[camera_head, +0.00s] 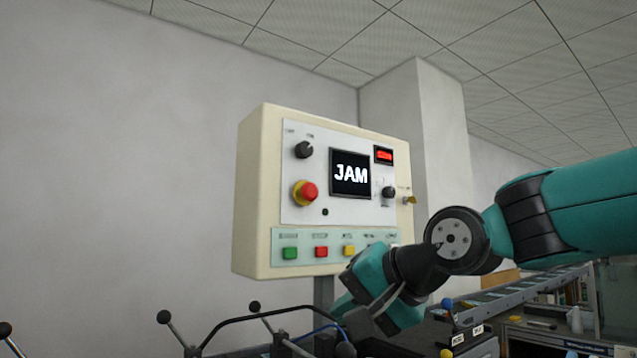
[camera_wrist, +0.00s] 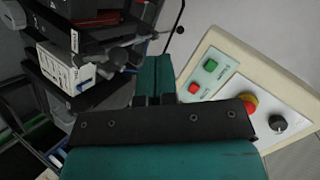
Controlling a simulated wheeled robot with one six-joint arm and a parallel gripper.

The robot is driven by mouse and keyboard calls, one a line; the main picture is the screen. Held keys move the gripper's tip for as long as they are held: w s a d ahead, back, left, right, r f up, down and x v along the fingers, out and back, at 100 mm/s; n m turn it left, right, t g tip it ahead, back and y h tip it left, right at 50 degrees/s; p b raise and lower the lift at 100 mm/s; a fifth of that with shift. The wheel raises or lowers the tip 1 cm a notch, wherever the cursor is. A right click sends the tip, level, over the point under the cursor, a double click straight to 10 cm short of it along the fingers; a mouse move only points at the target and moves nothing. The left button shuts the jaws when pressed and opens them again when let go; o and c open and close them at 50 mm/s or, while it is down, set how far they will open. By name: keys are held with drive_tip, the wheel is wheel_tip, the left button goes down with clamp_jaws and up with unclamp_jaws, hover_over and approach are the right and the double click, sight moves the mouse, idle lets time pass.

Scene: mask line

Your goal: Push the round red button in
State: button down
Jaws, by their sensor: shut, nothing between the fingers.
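The round red button (camera_head: 308,191) is a mushroom knob on a yellow collar at the left of a cream control box (camera_head: 256,190). In the wrist view the red button (camera_wrist: 249,102) shows right of my gripper, partly covered by the gripper body. My gripper (camera_head: 348,300) is in front of the box's lower edge, below and right of the button and apart from it. In the wrist view the teal fingers (camera_wrist: 153,72) are together with nothing between them. The fingertips are hard to make out in the head view.
A green square button (camera_head: 290,253), a red square button (camera_head: 321,252) and a yellow one (camera_head: 349,250) line the lower panel. Dark knobs and a screen reading JAM (camera_head: 351,173) are above. My arm hides the panel's lower right. Machinery and a conveyor (camera_head: 520,292) stand lower right.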

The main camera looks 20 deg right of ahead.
sight(312, 191)
drive_tip(key=w+d+r+m+t, duration=0.1)
drive_tip(key=d+r+m+t, duration=0.1)
drive_tip(key=r, duration=0.4)
drive_tip(key=w+d+r+m+t+p, duration=0.1)
drive_tip(key=w+d+r+m+t, duration=0.1)
drive_tip(key=r, duration=0.4)
drive_tip(key=w+d+r+m+t, duration=0.2)
drive_tip(key=r+m, duration=0.1)
drive_tip(key=r, duration=0.4)
drive_tip(key=shift+m+p, duration=0.4)
drive_tip(key=shift+r, duration=0.1)
drive_tip(key=p+x, duration=0.3)
drive_tip(key=x, duration=0.3)
drive_tip(key=p+x, duration=0.4)
drive_tip(key=x, duration=0.3)
drive_tip(key=shift+w+d+r, duration=0.1)
drive_tip(key=shift+d+r, duration=0.1)
drive_tip(key=shift+w+a+f, duration=0.15)
drive_tip(key=shift+w+f, duration=0.05)
drive_tip(key=shift+w, duration=0.25)
